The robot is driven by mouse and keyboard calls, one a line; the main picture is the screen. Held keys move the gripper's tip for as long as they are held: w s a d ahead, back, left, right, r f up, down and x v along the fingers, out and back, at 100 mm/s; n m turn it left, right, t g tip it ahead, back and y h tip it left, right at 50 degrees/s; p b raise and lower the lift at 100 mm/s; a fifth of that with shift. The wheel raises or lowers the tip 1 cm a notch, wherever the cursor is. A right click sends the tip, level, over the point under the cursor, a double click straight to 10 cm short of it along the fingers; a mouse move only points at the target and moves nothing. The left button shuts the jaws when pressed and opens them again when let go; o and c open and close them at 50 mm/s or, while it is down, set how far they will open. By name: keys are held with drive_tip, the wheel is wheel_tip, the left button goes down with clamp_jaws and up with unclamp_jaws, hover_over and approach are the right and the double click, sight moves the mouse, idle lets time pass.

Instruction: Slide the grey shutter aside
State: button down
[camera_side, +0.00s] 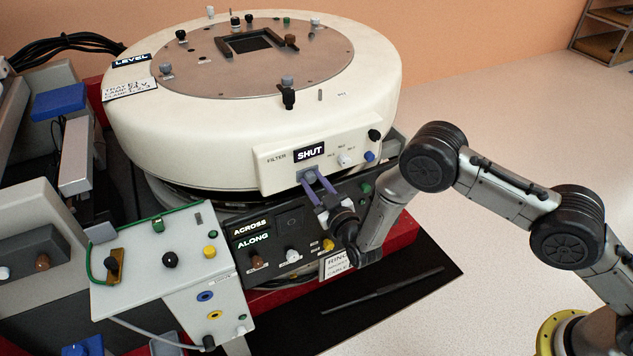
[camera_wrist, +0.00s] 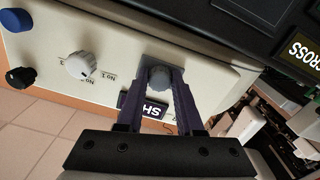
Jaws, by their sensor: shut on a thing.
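The grey shutter (camera_wrist: 163,53) is a small grey plate with a round grey knob (camera_wrist: 158,77), on the cream front panel (camera_side: 268,176) of the large round housing. My gripper (camera_side: 310,178) reaches up to this panel from below right, with its purple fingers just below the SHUT label (camera_side: 310,151). In the wrist view my gripper (camera_wrist: 159,84) is shut on the knob, one finger on each side. The fingers hide part of the SHUT label there.
A white knob (camera_side: 345,160), a blue knob (camera_side: 369,156) and a black knob (camera_side: 374,135) sit to the right on the same panel. A dark control panel (camera_side: 292,222) lies just below. A grey box with knobs (camera_side: 170,260) stands at left.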

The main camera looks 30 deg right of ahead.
sight(281, 182)
drive_tip(key=a, duration=0.7)
drive_tip(key=c, duration=0.6)
unclamp_jaws()
drive_tip(key=shift+o, duration=0.3)
drive_tip(key=s, duration=1.4)
drive_tip(key=shift+w, duration=0.1)
